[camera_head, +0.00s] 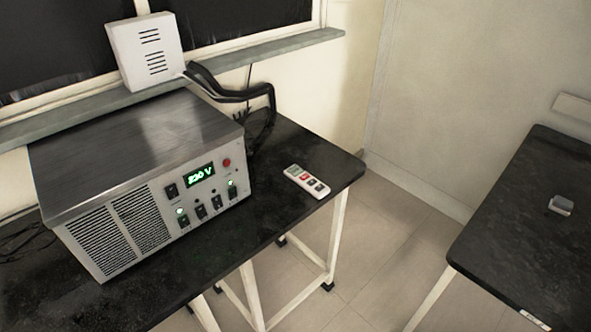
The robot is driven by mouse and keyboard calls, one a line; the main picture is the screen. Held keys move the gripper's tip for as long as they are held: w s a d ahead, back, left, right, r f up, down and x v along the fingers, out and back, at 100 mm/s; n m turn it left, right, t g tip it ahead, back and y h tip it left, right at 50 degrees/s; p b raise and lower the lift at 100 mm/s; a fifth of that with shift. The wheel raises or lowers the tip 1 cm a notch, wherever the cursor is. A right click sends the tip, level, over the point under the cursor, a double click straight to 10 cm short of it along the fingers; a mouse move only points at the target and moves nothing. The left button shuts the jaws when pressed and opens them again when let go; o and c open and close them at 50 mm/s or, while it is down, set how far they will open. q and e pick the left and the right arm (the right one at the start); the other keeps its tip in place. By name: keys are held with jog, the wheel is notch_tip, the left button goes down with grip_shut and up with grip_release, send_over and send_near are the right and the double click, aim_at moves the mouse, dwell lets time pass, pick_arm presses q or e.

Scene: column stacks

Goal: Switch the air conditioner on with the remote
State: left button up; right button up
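A white remote (307,181) with a small screen and several dark and red buttons lies flat on the black table (275,208), to the right of a grey metal box. No air conditioner can be made out for certain in this view. A white slotted box (147,51) stands on the window ledge, but I cannot tell what it is. Neither of my grippers is in view.
The grey metal power unit (140,150) shows a green "230 V" display and lit switches. Black cables (235,93) hang behind it. Tiled floor (380,240) lies between the tables.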

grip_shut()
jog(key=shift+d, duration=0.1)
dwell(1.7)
